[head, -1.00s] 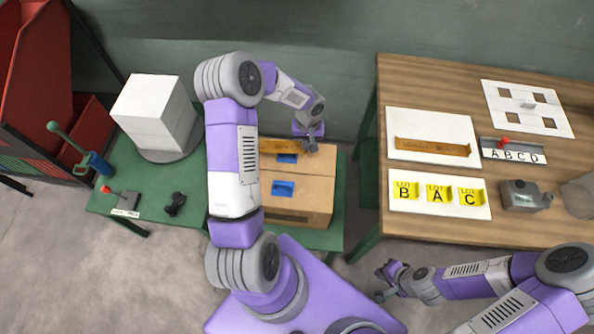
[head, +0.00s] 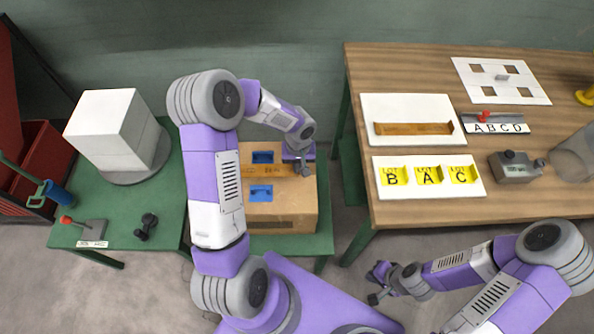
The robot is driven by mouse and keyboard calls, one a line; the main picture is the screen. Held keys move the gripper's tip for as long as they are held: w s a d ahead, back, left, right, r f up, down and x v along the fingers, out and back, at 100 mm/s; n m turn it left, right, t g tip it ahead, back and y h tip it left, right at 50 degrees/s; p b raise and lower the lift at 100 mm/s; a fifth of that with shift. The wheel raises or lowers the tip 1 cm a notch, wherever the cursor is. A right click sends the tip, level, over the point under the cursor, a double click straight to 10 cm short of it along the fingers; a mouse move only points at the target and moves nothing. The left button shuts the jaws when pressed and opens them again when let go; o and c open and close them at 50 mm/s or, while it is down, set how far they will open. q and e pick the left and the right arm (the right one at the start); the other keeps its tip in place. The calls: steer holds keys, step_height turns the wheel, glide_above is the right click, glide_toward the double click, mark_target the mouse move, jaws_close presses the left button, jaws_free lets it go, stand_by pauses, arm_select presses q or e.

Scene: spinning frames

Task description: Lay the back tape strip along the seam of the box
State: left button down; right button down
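The cardboard box (head: 292,213) stands on the green table, its top facing up, with two blue pieces (head: 262,157) on it. A brown tape strip (head: 275,169) lies across or just above the box top, between the two blue pieces. My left gripper (head: 303,169) is at the strip's right end and seems shut on it. The seam is not clearly visible, and I cannot tell whether the strip touches the box. Another brown strip (head: 413,128) lies on a white board on the wooden table. My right gripper (head: 376,284) is open and empty in front of the wooden table.
A white block (head: 105,130) on a round turntable, a red-knobbed lever (head: 85,228) and a small black object (head: 146,226) are on the green table's left. The wooden table (head: 400,70) holds yellow lot labels (head: 429,175) and a grey device (head: 515,167). A gap separates the tables.

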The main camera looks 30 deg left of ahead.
arm_select(q)
steer(key=shift+f+b, duration=0.3)
steer(key=shift+f, duration=1.05)
steer(key=shift+f, duration=0.1)
steer(key=c, duration=1.3)
jaws_free()
step_height(320, 180, up, 12)
steer(key=p, duration=0.3)
steer(key=shift+p, duration=0.35)
